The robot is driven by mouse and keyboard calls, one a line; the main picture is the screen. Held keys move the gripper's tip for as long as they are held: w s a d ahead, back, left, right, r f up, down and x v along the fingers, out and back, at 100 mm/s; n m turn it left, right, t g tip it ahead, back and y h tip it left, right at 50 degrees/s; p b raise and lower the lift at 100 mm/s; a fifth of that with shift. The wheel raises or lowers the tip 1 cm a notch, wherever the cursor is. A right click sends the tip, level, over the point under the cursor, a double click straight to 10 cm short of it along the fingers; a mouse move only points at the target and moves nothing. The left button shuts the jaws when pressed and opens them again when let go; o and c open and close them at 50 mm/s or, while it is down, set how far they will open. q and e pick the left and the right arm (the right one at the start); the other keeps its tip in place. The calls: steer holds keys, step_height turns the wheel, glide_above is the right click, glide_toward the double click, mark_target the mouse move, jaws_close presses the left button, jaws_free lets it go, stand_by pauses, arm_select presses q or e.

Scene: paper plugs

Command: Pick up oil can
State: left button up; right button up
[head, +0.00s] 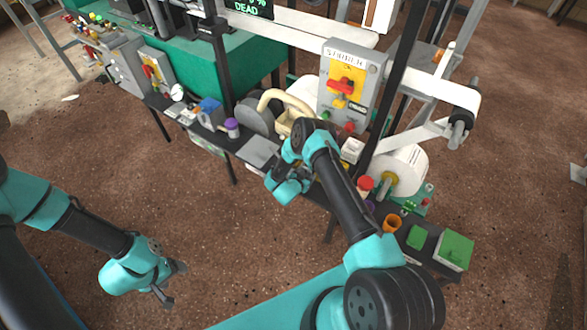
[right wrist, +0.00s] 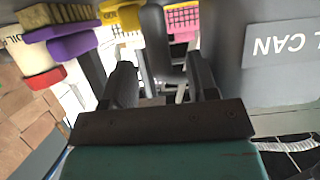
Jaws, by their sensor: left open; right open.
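A grey body with a pale label (right wrist: 290,43), upside down and partly cut off, reading "L CAN", fills the right side of the right wrist view; I take it for the oil can. My right gripper (right wrist: 160,75) is open beside it. A dark grey upright part (right wrist: 155,40) shows between and beyond its fingers; I cannot tell whether it belongs to the can. In the head view my right arm hides much of this spot, and I cannot pick out the can there. My left gripper (head: 170,285) is open and empty over the floor, away from the bench.
Close left of the right gripper are a purple-capped item (right wrist: 73,46) and a red-capped item (right wrist: 49,77). In the head view, a grey starter panel (head: 350,85), a paper roll (head: 402,170), an orange cup (head: 392,223) and a green box (head: 455,250) crowd the narrow bench.

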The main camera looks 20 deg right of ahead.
steer(key=shift+w+d+f, duration=0.2)
steer(key=shift+d, duration=0.1)
jaws_close()
stand_by(0.5)
steer(key=shift+r, duration=0.1)
steer(key=shift+r, duration=0.5)
steer(key=s+a+r, duration=0.4)
steer(key=s+a, duration=0.4)
steer(key=s, duration=0.5)
steer(key=shift+s+a, duration=0.2)
steer(key=shift+s, duration=0.15)
